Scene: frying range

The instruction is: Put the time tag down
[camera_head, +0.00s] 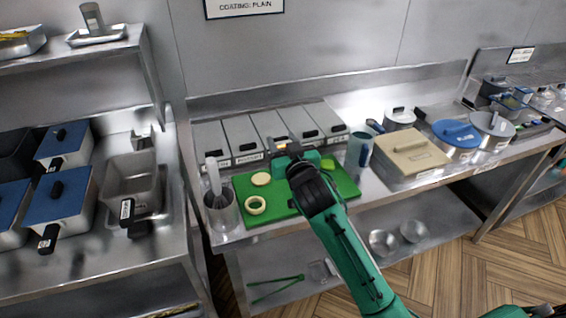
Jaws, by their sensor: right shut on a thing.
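My right gripper (283,152) is over the back part of the green board (285,207) on the middle counter, in front of the row of lidded steel bins. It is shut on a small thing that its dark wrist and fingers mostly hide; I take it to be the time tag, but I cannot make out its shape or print. I cannot tell whether it touches the board. My left gripper is not in view.
A blue-grey cup (358,150) and a tan-lidded box (411,155) stand right. The lidded bins (243,138) line the back.

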